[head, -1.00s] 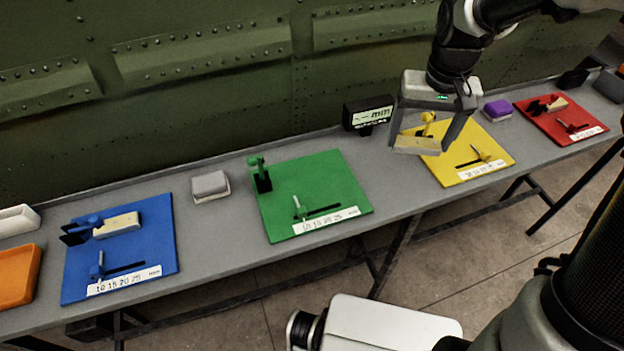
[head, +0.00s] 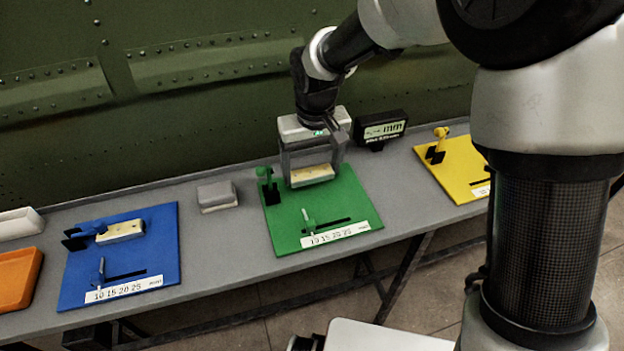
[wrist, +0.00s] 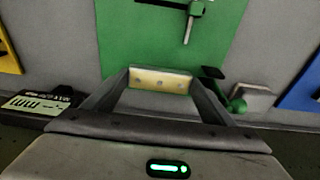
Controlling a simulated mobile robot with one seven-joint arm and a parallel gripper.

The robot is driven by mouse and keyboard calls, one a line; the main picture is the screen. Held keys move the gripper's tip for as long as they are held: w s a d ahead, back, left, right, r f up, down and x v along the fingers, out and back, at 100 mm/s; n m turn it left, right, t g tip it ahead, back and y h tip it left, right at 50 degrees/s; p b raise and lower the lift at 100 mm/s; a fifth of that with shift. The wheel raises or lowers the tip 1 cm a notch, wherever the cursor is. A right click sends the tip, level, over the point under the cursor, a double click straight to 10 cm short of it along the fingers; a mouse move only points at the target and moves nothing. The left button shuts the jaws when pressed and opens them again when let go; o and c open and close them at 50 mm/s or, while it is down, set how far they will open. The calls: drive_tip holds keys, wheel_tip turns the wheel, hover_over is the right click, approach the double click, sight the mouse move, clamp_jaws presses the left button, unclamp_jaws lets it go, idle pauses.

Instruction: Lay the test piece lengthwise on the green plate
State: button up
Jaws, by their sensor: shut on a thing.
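My gripper (head: 312,178) is shut on the test piece (head: 312,176), a small pale yellow block, held between the two fingers. It is over the back part of the green plate (head: 345,205). In the wrist view the test piece (wrist: 160,81) spans between the fingertips, with the green plate (wrist: 130,40) beneath and beyond it. I cannot tell whether the piece touches the plate. A green clamp (head: 266,182) stands at the plate's back left, and a green slider (head: 308,221) with a printed scale is at its front.
A blue plate (head: 150,262) with its own pale block (head: 120,231) lies to the left, a yellow plate (head: 458,172) to the right. A grey block (head: 217,194) sits left of the green plate. A black mm display (head: 380,130) stands behind, near the gripper.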

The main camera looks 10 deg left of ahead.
sight(312, 174)
drive_tip(key=shift+f, duration=1.7)
drive_tip(key=shift+f+b, duration=0.2)
drive_tip(key=shift+b, duration=0.15)
drive_tip(key=o, duration=1.1)
drive_tip(key=shift+c, duration=0.2)
